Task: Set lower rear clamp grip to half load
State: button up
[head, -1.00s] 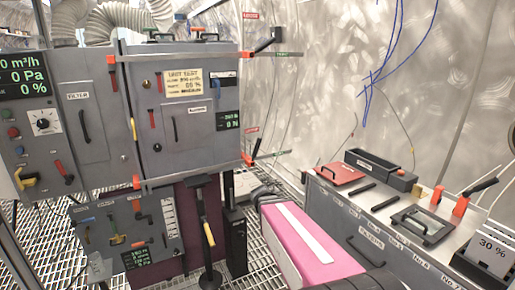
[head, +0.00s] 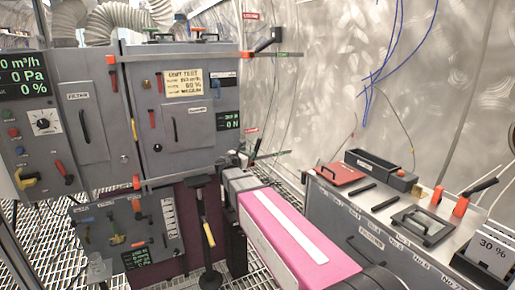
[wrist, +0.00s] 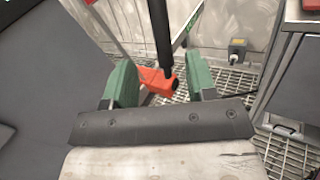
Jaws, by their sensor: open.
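The lower rear clamp grip (head: 255,147) is a dark lever with orange-red parts at the lower right edge of the grey cabinet (head: 187,140). It is partly hidden behind my gripper (head: 236,158) in the head view. In the wrist view my gripper (wrist: 159,68) is open, its two green fingers apart. A black bar (wrist: 161,40) with an orange block (wrist: 158,80) at its lower end shows between the fingers, apparently the clamp grip. I cannot tell whether either finger touches it. A small green display (head: 229,121) on the cabinet appears to read 0 N.
The upper rear clamp (head: 264,42) sticks out from the cabinet's upper right edge. A black post with a yellow-marked handle (head: 207,232) stands below the cabinet. A grey bench (head: 345,222) with tools is at right. Metal grating (wrist: 285,155) covers the floor.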

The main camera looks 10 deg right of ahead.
aim_at(258, 148)
jog(key=x, duration=0.9)
jog(key=shift+w+d, duration=0.25)
jog(key=shift+w, duration=0.05)
grip_shut()
jog(key=shift+d+f, duration=0.1)
jog(key=shift+d, duration=0.05)
jog(key=shift+w+d+f+m+g+y, duration=0.25)
jog(key=shift+d+m+g+y, duration=0.25)
jog(key=shift+d+g, duration=0.1)
jog(key=shift+w+d+f+m+g+y, duration=0.25)
jog(key=shift+d+f+m+g+y, duration=0.45)
jog(key=shift+f+y, duration=0.3)
jog(key=shift+w+d+f+m+g+y, duration=0.25)
jog(key=shift+d+f+m+g+y, duration=0.25)
jog(key=shift+d+f+g+y, duration=0.45)
jog(key=shift+a+r+y, duration=0.1)
jog(key=shift+r+y, duration=0.1)
jog(key=shift+y, duration=0.05)
